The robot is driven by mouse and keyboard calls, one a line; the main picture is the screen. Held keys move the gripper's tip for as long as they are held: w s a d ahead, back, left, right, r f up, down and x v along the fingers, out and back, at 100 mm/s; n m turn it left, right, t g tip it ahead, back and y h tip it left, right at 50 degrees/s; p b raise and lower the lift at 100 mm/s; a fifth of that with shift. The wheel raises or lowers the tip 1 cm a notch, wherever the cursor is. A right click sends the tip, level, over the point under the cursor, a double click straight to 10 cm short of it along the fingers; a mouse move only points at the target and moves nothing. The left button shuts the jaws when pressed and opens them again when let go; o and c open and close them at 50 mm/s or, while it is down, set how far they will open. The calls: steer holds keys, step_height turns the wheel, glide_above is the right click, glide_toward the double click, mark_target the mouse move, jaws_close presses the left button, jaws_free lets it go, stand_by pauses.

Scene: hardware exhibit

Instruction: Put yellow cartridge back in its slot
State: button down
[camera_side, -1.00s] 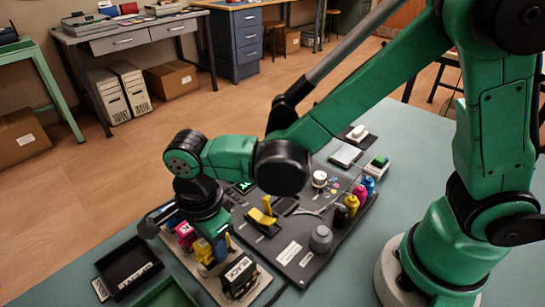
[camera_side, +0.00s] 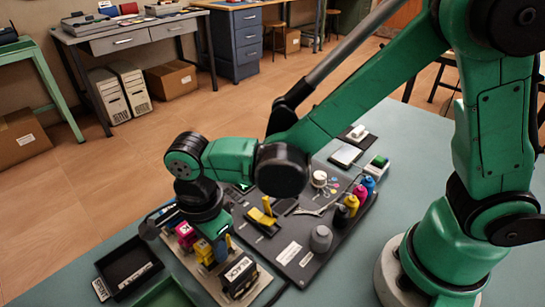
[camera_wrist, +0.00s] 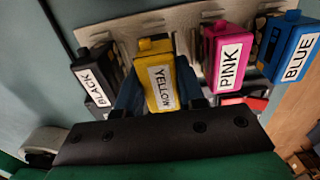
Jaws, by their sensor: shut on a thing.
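The yellow cartridge (camera_wrist: 161,84), labelled YELLOW, stands between the two fingers of my gripper (camera_wrist: 160,92), which is shut on it. In the side view the yellow cartridge (camera_side: 204,252) is directly under my wrist, in line between the pink cartridge (camera_side: 185,233) and the black cartridge (camera_side: 240,276). The beige holder (camera_wrist: 125,33) runs behind the row. Whether the yellow cartridge is fully seated in its slot is hidden by the fingers and the cartridge itself.
The pink cartridge (camera_wrist: 228,58) and blue cartridge (camera_wrist: 289,47) are close on the right in the wrist view; the black cartridge (camera_wrist: 92,80) is on the left. A black tray (camera_side: 130,268) and a dark mat (camera_side: 300,250) with bottles flank the holder.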

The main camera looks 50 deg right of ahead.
steer(key=shift+f, duration=0.65)
stand_by(0.8)
steer(key=shift+c, duration=2.3)
jaws_free()
steer(key=shift+o, duration=0.2)
steer(key=o, duration=0.4)
steer(key=shift+r, duration=3.75)
